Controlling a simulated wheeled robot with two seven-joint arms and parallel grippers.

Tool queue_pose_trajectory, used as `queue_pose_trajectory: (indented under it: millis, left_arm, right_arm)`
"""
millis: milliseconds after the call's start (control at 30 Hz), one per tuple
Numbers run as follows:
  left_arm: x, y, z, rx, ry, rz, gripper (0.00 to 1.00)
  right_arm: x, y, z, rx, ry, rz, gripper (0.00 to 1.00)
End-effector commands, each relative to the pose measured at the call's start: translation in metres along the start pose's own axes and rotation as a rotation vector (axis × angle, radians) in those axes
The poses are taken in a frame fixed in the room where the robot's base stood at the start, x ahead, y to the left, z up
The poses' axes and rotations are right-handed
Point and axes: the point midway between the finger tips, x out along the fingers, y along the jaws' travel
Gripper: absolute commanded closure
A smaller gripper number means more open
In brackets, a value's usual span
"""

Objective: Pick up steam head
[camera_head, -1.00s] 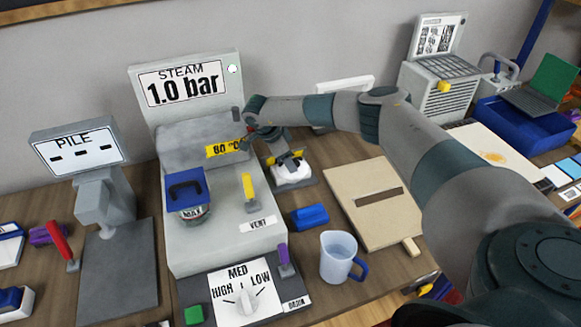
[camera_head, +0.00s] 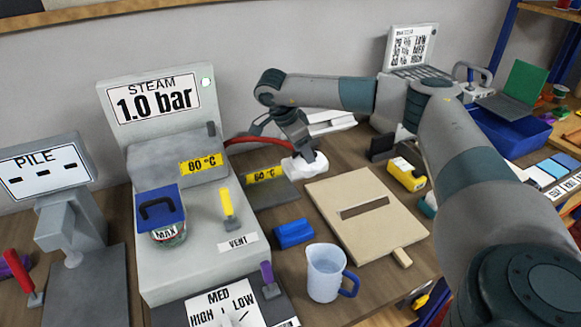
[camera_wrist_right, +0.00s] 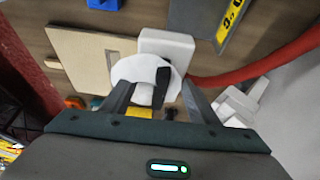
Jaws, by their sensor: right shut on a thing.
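The steam head (camera_head: 304,165) is a white block with a red hose attached, just right of a dark grey rest pad (camera_head: 273,193) with a yellow label. My right gripper (camera_head: 306,152) reaches down on it from above and is shut on it. In the right wrist view the steam head (camera_wrist_right: 166,43) shows a white block and a round white part, with the gripper fingers (camera_wrist_right: 160,95) on either side of a narrower white part. The red hose (camera_wrist_right: 265,65) runs off to the right there. My left gripper is not in view.
A yellow device (camera_head: 406,175) stands to the right.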

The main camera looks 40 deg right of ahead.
Motion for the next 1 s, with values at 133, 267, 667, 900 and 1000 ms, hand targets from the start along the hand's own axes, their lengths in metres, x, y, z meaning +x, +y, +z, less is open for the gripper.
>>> queue_pose_trajectory:
  millis: [133, 267, 667, 900, 1000]
  left_arm:
    - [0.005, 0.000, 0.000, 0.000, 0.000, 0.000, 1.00]
    - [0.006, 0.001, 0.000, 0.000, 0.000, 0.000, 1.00]
    - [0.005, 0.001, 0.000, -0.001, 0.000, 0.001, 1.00]
    - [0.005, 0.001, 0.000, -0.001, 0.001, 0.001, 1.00]
    - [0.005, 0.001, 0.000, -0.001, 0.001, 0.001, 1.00]
  right_arm:
    - [-0.003, 0.006, -0.012, 0.001, 0.000, -0.001, 0.84]
    - [-0.004, 0.007, -0.015, 0.001, -0.001, -0.001, 0.84]
    - [-0.004, 0.007, -0.015, 0.001, 0.000, -0.001, 0.84]
    - [-0.004, 0.007, -0.015, 0.001, 0.000, -0.001, 0.63]
    - [-0.004, 0.007, -0.015, -0.003, 0.000, -0.003, 0.63]
